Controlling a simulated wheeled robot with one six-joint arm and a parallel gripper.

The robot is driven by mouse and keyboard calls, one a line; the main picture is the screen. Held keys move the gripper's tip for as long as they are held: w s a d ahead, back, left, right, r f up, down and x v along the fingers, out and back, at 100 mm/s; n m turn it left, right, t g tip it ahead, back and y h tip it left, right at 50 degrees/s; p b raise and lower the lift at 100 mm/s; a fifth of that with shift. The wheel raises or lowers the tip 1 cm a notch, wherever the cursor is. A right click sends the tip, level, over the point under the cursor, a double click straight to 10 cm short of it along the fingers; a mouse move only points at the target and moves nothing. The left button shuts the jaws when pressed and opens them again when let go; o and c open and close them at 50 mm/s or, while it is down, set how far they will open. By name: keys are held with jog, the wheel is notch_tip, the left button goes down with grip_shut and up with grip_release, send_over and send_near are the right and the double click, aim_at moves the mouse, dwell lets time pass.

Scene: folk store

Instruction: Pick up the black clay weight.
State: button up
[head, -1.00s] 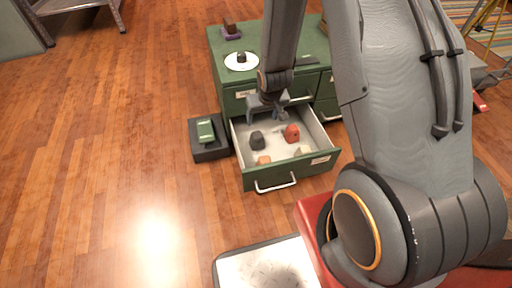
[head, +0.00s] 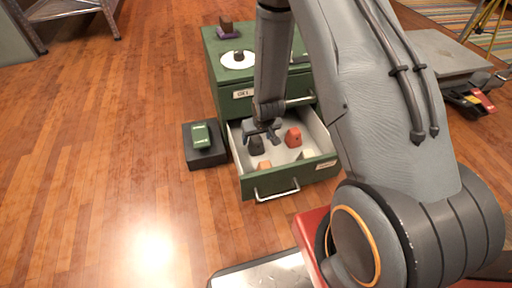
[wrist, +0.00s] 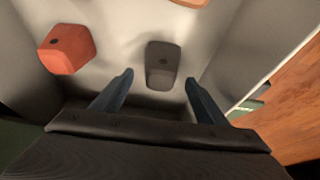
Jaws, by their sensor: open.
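The black clay weight (head: 256,146) lies in the open drawer (head: 247,188) of the green cabinet, near the drawer's left wall. It looks dark grey with a dark spot on it in the wrist view (wrist: 162,64). My gripper (head: 262,138) is just above the weight in the head view and hides part of it. In the wrist view my gripper (wrist: 158,80) is open, with its two fingers apart. The weight shows between and beyond the fingertips, and nothing is held.
A red weight (head: 293,137) lies to the right in the drawer; it shows at left in the wrist view (wrist: 68,49). An orange piece (head: 264,165) and a pale piece (head: 307,154) lie near the drawer front. A black box (head: 206,159) with a green item stands left of the drawer.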

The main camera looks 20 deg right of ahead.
jog(key=b+x, duration=0.1)
jog(key=x, duration=0.1)
jog(key=shift+f, duration=0.3)
jog(key=c, duration=1.4)
